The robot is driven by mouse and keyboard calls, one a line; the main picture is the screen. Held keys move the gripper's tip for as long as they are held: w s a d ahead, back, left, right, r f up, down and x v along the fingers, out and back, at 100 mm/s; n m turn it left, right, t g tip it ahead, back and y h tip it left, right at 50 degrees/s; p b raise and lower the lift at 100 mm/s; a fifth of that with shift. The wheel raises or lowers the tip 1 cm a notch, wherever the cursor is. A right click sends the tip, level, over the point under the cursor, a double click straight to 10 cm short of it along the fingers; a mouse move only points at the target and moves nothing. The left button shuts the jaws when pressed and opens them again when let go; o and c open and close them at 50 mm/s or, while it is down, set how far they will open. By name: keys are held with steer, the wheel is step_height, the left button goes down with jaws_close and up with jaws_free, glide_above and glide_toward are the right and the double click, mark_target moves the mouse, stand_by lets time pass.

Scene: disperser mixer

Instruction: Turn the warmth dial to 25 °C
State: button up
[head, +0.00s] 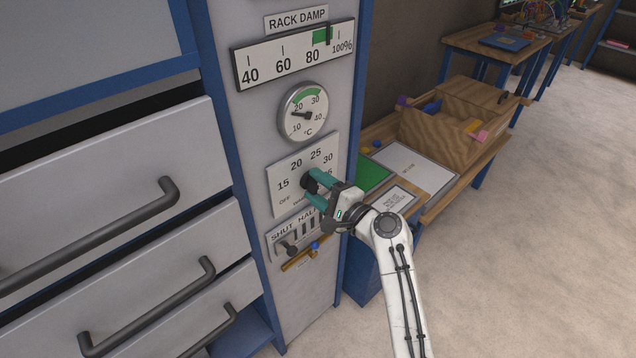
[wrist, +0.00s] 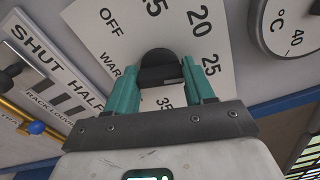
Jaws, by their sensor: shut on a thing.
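The warmth dial is a black knob (head: 307,183) on a white plate (head: 278,205) marked OFF, 15, 20, 25, 30 and 35, on the grey cabinet front. The knob also shows in the wrist view (wrist: 160,68), with 20 and 25 to its right. My gripper (head: 313,187) has its teal fingers on either side of the knob and is shut on it; it shows in the wrist view too (wrist: 160,74). Which mark the knob points to is unclear, as the fingers hide part of it.
Above the dial is a round °C gauge (head: 303,114), its needle left near 20. Higher is the RACK DAMP scale (head: 290,66). Below is a SHUT/HALF lever plate (head: 275,238) with a brass rod (head: 298,261). Drawer handles (head: 150,205) jut out left; a bench (head: 480,160) stands right.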

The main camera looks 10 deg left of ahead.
steer(key=shift+m, duration=0.6)
steer(key=shift+d+f, duration=0.1)
steer(key=o, duration=1)
steer(key=shift+o, duration=0.2)
steer(key=v, duration=1)
steer(key=shift+s+d, duration=0.25)
